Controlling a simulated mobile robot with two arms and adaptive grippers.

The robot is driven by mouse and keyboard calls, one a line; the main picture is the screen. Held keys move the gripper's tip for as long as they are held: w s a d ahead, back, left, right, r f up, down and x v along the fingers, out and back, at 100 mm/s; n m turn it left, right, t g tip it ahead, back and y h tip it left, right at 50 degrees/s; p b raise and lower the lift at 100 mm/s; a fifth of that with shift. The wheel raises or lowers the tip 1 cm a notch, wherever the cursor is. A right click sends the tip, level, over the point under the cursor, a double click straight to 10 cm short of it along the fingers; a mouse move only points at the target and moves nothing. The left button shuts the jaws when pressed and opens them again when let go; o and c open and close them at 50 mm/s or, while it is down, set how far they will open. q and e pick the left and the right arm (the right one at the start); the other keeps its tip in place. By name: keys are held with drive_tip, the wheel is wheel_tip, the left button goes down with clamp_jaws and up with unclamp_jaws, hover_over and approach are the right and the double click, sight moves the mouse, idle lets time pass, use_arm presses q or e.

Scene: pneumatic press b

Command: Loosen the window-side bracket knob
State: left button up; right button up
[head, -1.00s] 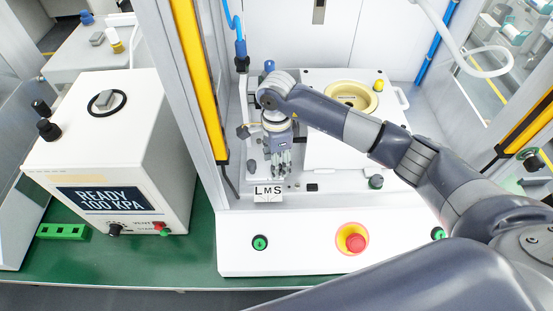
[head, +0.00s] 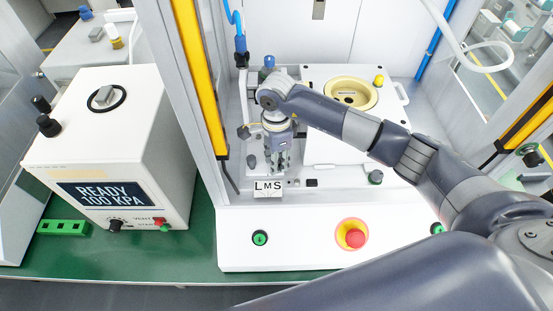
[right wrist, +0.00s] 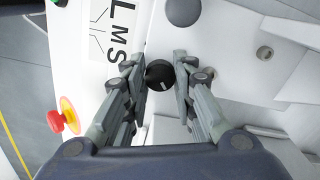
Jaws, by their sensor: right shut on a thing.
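My right gripper (head: 279,170) reaches down inside the press, just behind the white LMS label plate (head: 268,187). In the right wrist view its two fingers (right wrist: 160,78) stand on either side of a round black knob (right wrist: 160,74) with a pale mark, and are shut on it. The label plate (right wrist: 117,35) lies beside that knob. In the head view my gripper hides the held knob. I cannot tell which bracket side it belongs to. My left gripper is not in view.
A white block with a yellow ring (head: 352,93) stands right of my gripper, under my right arm. A yellow post (head: 199,75) is close on the left. A red emergency stop (head: 355,238) and a green button (head: 260,238) are on the front panel. A READY box (head: 110,150) stands left.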

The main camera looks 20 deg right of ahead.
drive_tip(key=n+b, duration=0.2)
drive_tip(key=b, duration=0.1)
drive_tip(key=n+b, duration=0.2)
drive_tip(key=b, duration=0.2)
drive_tip(key=n+b, duration=0.3)
drive_tip(key=b, duration=0.1)
drive_tip(key=shift+f, duration=0.25)
drive_tip(key=shift+r+n+b, duration=0.25)
drive_tip(key=shift+n+b, duration=0.75)
drive_tip(key=shift+b, duration=0.35)
drive_tip(key=o, duration=1.1)
wheel_tip(320, 180, up, 12)
drive_tip(key=shift+r, duration=0.1)
